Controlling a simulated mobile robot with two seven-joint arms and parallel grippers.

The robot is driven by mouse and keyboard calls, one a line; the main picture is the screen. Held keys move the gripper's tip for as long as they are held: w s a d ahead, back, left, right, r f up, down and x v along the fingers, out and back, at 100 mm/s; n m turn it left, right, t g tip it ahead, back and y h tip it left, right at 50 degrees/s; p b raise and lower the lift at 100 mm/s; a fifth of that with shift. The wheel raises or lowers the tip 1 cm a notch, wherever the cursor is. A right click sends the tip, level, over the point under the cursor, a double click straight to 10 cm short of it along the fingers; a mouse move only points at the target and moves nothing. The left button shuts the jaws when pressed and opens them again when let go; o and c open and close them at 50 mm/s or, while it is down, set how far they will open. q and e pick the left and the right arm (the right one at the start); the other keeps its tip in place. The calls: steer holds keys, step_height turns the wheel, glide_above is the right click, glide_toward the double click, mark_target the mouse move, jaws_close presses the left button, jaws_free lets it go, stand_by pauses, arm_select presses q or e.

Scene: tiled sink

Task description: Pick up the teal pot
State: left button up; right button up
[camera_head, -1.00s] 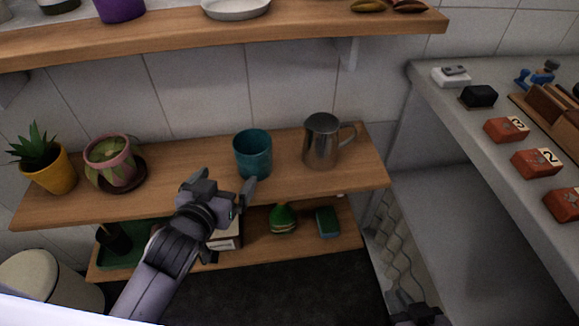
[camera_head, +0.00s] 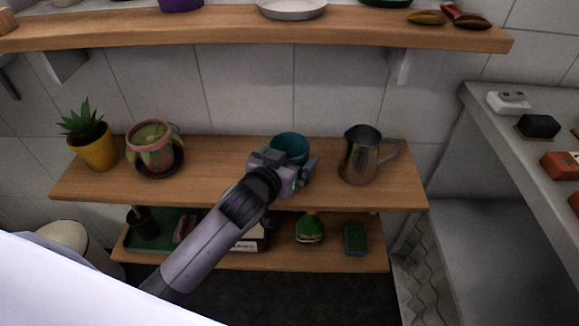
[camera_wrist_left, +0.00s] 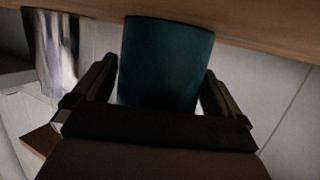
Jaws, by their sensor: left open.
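The teal pot (camera_head: 290,147) stands upright on the middle wooden shelf, its lower part hidden behind my left gripper in the head view. My left gripper (camera_head: 287,170) is open, right in front of the pot. In the left wrist view the pot (camera_wrist_left: 165,60) sits between the two spread fingers of the gripper (camera_wrist_left: 160,88), with a narrow gap visible near each side. I cannot tell whether a finger touches it. My right gripper is not in view.
A metal pitcher (camera_head: 361,155) stands close to the right of the pot. A pink-green planter (camera_head: 154,150) and a yellow plant pot (camera_head: 93,150) stand to the left. An upper shelf (camera_head: 220,30) overhangs behind; a lower shelf (camera_head: 290,257) holds a sponge (camera_head: 355,239).

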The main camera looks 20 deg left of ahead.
arm_select(q)
steer(key=shift+w, duration=0.1)
steer(key=c, duration=0.9)
